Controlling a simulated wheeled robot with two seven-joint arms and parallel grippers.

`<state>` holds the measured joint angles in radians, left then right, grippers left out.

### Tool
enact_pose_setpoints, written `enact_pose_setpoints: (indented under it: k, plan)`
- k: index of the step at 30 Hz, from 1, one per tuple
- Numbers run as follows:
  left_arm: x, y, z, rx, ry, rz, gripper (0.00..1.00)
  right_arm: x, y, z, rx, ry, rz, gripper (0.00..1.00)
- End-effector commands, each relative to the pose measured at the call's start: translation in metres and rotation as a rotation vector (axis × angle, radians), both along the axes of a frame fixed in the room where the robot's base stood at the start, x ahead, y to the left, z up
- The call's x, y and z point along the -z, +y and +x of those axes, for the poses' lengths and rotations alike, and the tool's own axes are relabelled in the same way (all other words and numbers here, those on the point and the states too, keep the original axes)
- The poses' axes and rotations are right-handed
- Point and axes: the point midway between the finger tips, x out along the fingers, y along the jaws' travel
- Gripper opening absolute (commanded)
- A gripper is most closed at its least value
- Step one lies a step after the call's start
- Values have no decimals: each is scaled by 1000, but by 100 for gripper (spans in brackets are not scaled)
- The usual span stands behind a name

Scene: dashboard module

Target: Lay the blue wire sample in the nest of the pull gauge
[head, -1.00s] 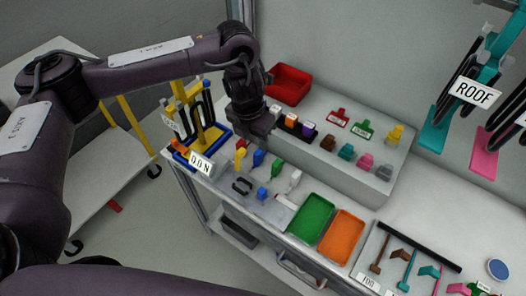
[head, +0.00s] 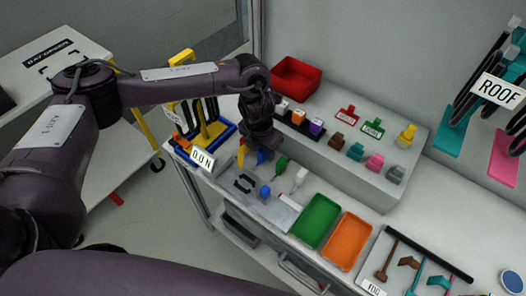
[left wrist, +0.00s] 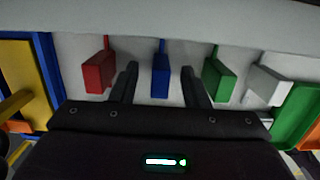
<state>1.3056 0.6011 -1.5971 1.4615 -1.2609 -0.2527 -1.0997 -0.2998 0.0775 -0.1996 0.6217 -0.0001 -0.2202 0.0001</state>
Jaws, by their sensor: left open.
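The blue wire sample (left wrist: 160,80) has a blue block-shaped end and stands between the two fingers of my left gripper (left wrist: 158,69) in the left wrist view. The fingers are open, with a gap on both sides of it. In the head view the left gripper (head: 262,146) is low over the row of samples, and the blue sample (head: 262,157) shows just below it. What looks like the pull gauge is a grey plate (head: 250,198) with a black U-shaped part (head: 244,184) and a small blue part (head: 265,192); its nest is too small to tell. My right gripper is not in view.
A red block (left wrist: 98,73) and a green block (left wrist: 219,80) stand close beside the fingers, with a white block (left wrist: 266,86) farther right. A blue-and-yellow stand (head: 207,130) is at the left. Green (head: 314,221) and orange (head: 346,241) trays lie to the right.

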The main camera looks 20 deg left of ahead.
Motion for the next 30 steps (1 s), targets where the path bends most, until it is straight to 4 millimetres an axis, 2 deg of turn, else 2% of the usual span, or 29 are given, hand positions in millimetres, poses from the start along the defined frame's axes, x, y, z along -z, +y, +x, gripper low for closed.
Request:
enact_pose_setpoints:
  k: [9, 18, 30]
  plan:
    - [6, 0, 1, 0, -1, 0, 40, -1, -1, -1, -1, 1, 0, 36]
    - [6, 0, 1, 0, -1, 0, 1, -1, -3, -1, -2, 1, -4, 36]
    - [2, 0, 1, 0, -2, -1, 0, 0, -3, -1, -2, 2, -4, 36]
